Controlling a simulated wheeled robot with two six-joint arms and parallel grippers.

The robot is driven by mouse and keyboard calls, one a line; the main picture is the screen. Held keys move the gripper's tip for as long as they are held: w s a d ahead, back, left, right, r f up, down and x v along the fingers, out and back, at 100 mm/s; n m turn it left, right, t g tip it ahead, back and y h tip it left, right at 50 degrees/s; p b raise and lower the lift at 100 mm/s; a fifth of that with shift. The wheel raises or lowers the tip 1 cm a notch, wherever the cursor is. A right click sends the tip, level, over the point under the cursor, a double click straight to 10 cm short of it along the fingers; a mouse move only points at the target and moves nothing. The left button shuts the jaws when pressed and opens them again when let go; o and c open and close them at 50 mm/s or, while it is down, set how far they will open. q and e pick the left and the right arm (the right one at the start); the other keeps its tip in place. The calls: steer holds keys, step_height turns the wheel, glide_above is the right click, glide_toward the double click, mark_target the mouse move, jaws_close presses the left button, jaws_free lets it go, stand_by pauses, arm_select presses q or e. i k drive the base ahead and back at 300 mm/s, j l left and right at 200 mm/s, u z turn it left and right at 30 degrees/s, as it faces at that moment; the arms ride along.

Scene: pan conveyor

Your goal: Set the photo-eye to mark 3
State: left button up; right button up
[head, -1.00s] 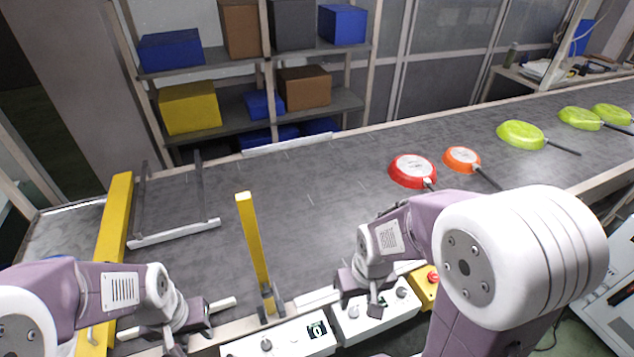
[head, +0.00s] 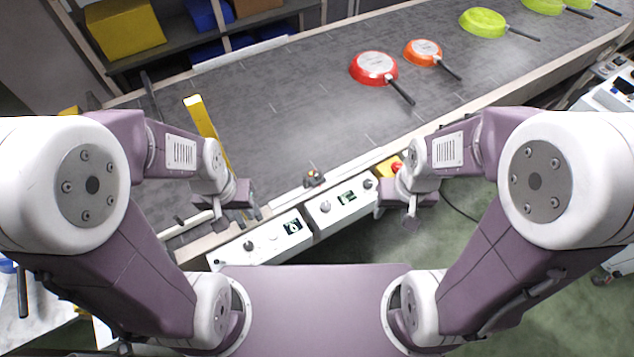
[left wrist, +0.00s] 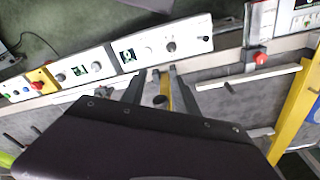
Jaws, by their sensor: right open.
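A small dark device (head: 314,178) sits on the conveyor's near rail, behind the right-hand control box; it may be the photo-eye, but I cannot confirm that, and no numbered marks are readable. My left gripper (head: 243,212) is over the near rail at the foot of a yellow bar (head: 203,120). In the left wrist view the left gripper's two fingers (left wrist: 160,92) stand apart, with a yellow part (left wrist: 167,84) and a dark knob between them, not visibly clamped. My right gripper (head: 410,222) is open and empty, in front of the rail by the red button.
Two white control boxes (head: 264,246) (head: 343,207) with knobs and small displays line the near edge. A red button (head: 397,167) sits on a yellow box. A red pan (head: 373,67), an orange pan (head: 424,52) and green pans lie on the belt. The middle belt is clear.

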mark_target(313, 182)
steer(key=j+z, duration=0.15)
steer(key=z, duration=0.25)
steer(key=k+j+z, duration=0.1)
steer(key=z, duration=0.35)
steer(key=k+j+z, duration=0.1)
steer(key=z, duration=0.3)
